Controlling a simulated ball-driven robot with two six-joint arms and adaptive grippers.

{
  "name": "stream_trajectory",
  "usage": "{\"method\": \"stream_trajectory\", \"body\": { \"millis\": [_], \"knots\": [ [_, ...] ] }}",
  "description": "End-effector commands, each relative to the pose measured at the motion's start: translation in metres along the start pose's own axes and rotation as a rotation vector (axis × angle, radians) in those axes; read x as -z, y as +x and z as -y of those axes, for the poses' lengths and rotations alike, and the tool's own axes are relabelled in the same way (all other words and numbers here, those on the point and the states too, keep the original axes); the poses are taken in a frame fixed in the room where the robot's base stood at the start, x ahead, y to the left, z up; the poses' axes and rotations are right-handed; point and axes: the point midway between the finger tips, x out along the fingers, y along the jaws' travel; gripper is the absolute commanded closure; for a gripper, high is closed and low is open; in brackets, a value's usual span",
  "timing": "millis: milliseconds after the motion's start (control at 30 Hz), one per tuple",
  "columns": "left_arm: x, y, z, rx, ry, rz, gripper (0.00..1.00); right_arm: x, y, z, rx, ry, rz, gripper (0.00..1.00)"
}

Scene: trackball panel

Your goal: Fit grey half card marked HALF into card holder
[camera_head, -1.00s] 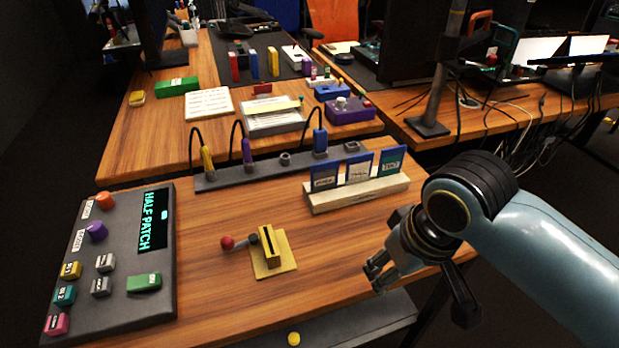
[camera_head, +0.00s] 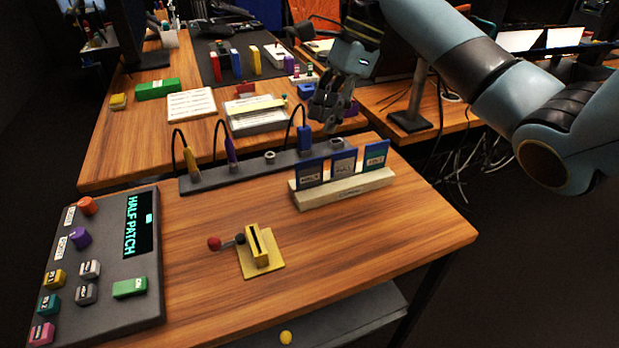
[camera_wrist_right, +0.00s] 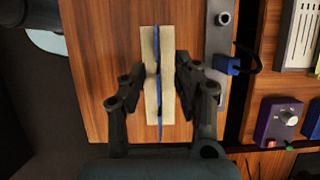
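A pale rack (camera_head: 343,190) stands on the near table with three upright cards in it. My right gripper (camera_head: 329,112) is raised, fingers down. In the right wrist view the open fingers (camera_wrist_right: 157,84) are either side of the rack (camera_wrist_right: 151,107), seen from above, holding nothing. My left gripper is out of view.
A lever with a red knob (camera_head: 214,243) adjoins the yellow block. A control panel (camera_head: 100,290) reading HALF PATCH lies at left. A grey socket strip (camera_head: 255,168) with cabled plugs runs behind the rack. Bare tabletop lies right of the block.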

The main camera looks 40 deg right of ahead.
Motion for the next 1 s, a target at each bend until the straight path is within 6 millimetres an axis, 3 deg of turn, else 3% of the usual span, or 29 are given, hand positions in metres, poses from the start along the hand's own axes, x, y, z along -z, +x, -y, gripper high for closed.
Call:
{"method": "stream_trajectory", "body": {
  "millis": [300,467,733,1000],
  "knots": [
    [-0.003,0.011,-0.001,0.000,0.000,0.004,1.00,0.001,0.050,-0.001,-0.004,0.005,0.002,0.69],
    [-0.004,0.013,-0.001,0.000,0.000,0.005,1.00,0.001,0.061,-0.002,-0.002,0.004,0.001,0.69],
    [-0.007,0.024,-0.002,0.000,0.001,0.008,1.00,0.005,0.102,-0.006,-0.003,0.004,0.001,0.69],
    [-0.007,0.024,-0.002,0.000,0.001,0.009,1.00,0.004,0.106,-0.006,0.000,0.001,0.000,0.69]
  ]
}}
